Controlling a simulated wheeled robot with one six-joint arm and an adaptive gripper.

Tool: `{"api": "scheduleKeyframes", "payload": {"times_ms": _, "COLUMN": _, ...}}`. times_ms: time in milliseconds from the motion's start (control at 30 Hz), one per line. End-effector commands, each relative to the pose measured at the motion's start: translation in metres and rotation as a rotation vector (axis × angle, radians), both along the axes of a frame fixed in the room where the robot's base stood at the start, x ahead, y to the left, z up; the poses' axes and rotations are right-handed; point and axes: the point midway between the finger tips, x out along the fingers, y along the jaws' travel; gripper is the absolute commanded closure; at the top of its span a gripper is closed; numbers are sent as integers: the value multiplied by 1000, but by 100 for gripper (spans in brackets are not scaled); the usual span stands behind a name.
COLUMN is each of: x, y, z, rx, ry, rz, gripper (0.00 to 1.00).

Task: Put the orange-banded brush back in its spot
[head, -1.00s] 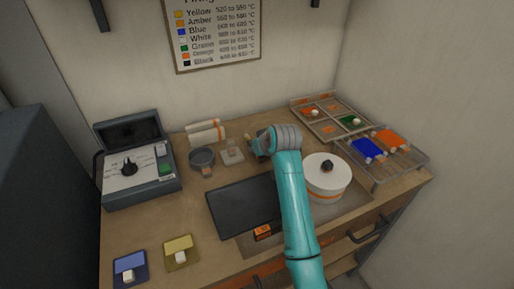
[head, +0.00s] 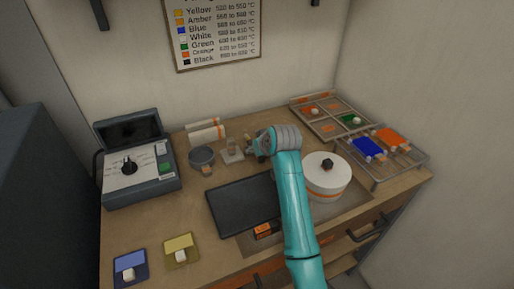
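My gripper (head: 254,148) is at the back middle of the table, mostly hidden behind my own wrist. Its fingers are too small and covered to tell whether they are open or shut. Just left of it stands a small pale holder (head: 233,153) with a square base; it is too small to make out what it holds. I cannot pick out the orange-banded brush for certain.
A dark slab (head: 240,207) lies mid-table. A white lidded round kiln (head: 326,182) stands right of my arm. A wire rack (head: 408,162) and a sectioned tray (head: 327,106) are at right. A control box (head: 139,179) is at left. Blue and yellow tiles (head: 179,250) lie front left.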

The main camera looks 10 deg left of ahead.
Motion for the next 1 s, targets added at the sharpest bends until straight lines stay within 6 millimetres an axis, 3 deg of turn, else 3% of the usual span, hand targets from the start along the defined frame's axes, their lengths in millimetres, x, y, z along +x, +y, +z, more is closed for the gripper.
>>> {"api": "scheduleKeyframes", "payload": {"times_ms": 333, "x": -8, "y": -6, "z": 10, "rx": 1, "ry": -2, "rz": 0, "gripper": 49}}
{"api": "scheduleKeyframes", "payload": {"times_ms": 700, "x": -49, "y": -34, "z": 60, "rx": 1, "ry": -2, "rz": -1, "gripper": 49}}
{"api": "scheduleKeyframes", "payload": {"times_ms": 1000, "x": -69, "y": -46, "z": 82, "rx": 0, "ry": 0, "rz": 0, "gripper": 49}}
